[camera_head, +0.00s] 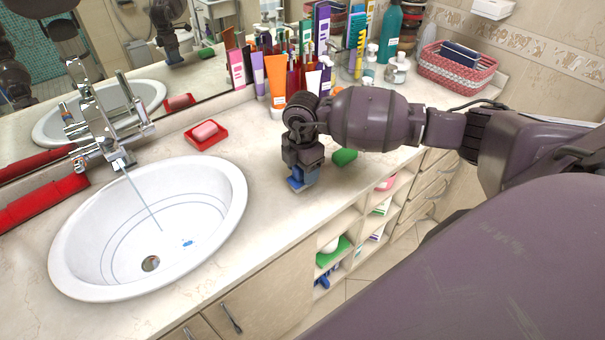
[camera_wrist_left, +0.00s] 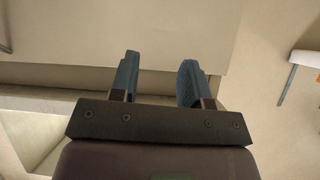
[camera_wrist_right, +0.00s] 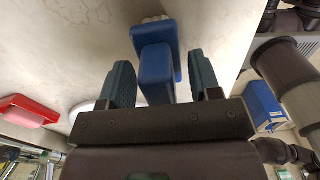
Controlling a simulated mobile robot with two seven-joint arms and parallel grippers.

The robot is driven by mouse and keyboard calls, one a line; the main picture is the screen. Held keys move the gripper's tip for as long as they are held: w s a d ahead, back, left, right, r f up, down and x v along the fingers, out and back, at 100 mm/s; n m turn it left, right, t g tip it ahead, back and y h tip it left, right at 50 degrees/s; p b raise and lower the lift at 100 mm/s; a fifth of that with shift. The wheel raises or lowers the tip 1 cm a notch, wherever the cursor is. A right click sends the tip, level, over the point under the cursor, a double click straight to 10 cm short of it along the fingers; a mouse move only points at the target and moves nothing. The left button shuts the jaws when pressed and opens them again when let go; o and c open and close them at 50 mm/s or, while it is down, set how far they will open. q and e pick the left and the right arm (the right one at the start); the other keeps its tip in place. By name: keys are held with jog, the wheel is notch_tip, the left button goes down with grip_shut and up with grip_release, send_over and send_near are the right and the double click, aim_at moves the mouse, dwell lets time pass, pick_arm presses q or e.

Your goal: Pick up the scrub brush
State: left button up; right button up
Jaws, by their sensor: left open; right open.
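The scrub brush (camera_wrist_right: 156,65) is blue with pale bristles at its far end in the right wrist view. In the head view a blue part of it (camera_head: 297,184) shows at the counter, just below my right gripper (camera_head: 303,172). In the right wrist view my right gripper (camera_wrist_right: 162,78) is open, with one finger on each side of the blue handle. Gaps show between the fingers and the handle. My left gripper (camera_wrist_left: 158,75) is open and empty in the left wrist view, near pale cabinet surfaces; it is outside the head view.
A green item (camera_head: 344,157) lies right of the right gripper. The sink (camera_head: 235,190) is to the left, with a red soap dish (camera_head: 206,138) behind it. Tubes and bottles (camera_head: 277,78) crowd the back. Open shelves (camera_head: 345,222) are below the counter's front edge.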

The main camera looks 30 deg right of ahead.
jog(key=shift+f, duration=0.1)
jog(key=c, duration=0.7)
notch_tip(320, 180, up, 20)
jog(key=shift+r+b, duration=0.1)
jog(key=shift+b, duration=0.75)
jog(key=o, duration=0.4)
jog(key=shift+c, duration=1.5)
